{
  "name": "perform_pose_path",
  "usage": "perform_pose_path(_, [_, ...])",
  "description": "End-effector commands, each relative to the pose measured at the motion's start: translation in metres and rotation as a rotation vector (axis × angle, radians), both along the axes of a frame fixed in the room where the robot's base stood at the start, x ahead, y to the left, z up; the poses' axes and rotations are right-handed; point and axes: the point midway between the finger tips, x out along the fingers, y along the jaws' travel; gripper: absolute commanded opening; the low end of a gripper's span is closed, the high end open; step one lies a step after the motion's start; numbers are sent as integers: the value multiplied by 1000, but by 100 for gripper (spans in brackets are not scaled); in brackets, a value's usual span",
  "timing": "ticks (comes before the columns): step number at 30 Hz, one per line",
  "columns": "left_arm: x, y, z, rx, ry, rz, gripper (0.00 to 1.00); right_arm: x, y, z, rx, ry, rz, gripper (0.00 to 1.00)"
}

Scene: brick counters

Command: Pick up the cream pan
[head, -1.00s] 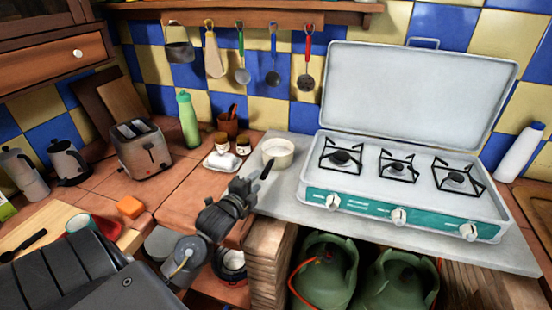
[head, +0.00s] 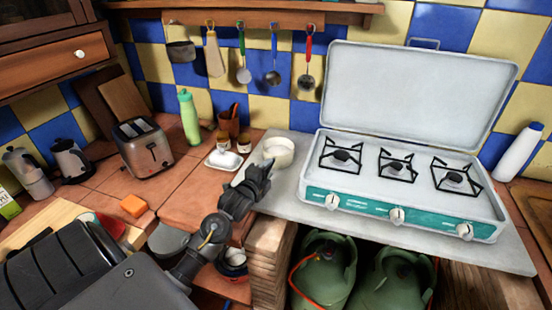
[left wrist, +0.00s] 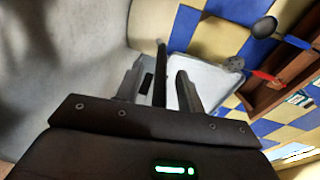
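The cream pan (head: 279,150) stands on the grey counter slab, left of the stove. My left gripper (head: 258,172) is at the pan's near left side, and in the head view it covers the pan's dark handle. In the left wrist view a dark bar (left wrist: 160,70), which looks like that handle, stands between the two fingers of the left gripper (left wrist: 160,88). Gaps show on both sides of the bar, so the fingers are open around it. My right gripper is not in view.
The white camping stove (head: 400,185) with raised lid is right of the pan. A butter dish (head: 223,160), small jars (head: 244,145) and a brown cup (head: 228,121) stand to its left. Utensils (head: 273,65) hang behind. A toaster (head: 143,146) is further left.

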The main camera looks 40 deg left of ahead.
Motion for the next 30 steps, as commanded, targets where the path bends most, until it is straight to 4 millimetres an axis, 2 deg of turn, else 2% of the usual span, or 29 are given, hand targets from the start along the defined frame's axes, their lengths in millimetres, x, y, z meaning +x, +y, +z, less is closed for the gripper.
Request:
perform_pose_path(1, [0, 0, 0, 0, 0, 0, 37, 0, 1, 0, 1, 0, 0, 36])
perform_pose_path(9, [0, 0, 0, 0, 0, 0, 1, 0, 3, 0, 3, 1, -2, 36])
perform_pose_path(10, [0, 0, 0, 0, 0, 0, 0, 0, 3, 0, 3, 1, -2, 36])
perform_pose_path(23, [0, 0, 2, 1, -4, 0, 0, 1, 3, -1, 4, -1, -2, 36])
perform_pose_path(26, [0, 1, 6, 2, -6, 0, 0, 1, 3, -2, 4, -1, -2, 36])
perform_pose_path(30, [0, 1, 21, 3, -9, 0, 0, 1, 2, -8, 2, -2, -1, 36])
